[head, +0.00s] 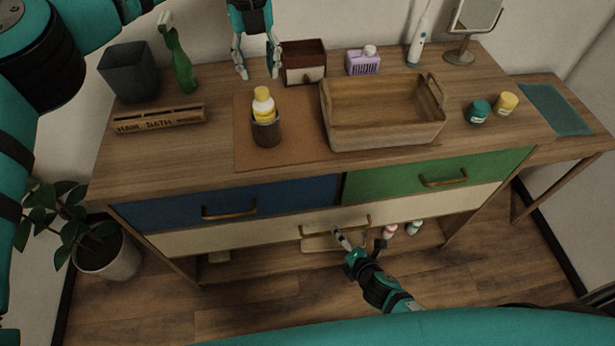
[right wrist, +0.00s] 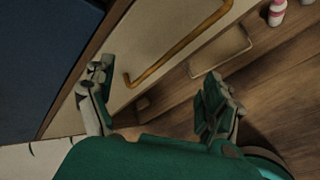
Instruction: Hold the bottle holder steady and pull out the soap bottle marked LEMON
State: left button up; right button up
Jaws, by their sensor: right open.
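A yellow bottle with a white cap (head: 263,103) stands upright in a dark round bottle holder (head: 266,132) on a brown mat on the counter. The holder hides its lower part, and I cannot read a LEMON mark. My left gripper (head: 256,74) hangs above the back of the counter, behind the bottle, with its fingers apart and empty. My right gripper (head: 360,241) is low in front of the cream drawer, well below the counter top, open and empty. It also shows in the right wrist view (right wrist: 156,82), near a drawer handle.
A small drawer box (head: 304,62) is close to my left gripper. Two jars (head: 477,112) stand at right. The mat (head: 247,150) is clear in front of the holder.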

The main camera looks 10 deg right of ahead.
jog(key=w+a+r+n+t+y, duration=0.1)
jog(key=w+a+r+n+t, duration=0.2)
jog(key=r, duration=0.4)
jog(key=w+a+r+n+y, duration=0.1)
jog(key=w+a+r+n, duration=0.15)
jog(key=r+n, duration=0.4)
jog(key=n+t+y, duration=0.3)
jog(key=n, duration=0.3)
send_near(273, 133)
jog(key=x, duration=1.2)
jog(key=shift+w+a+r, duration=0.1)
jog(key=shift+w, duration=0.15)
jog(key=c, duration=1.3)
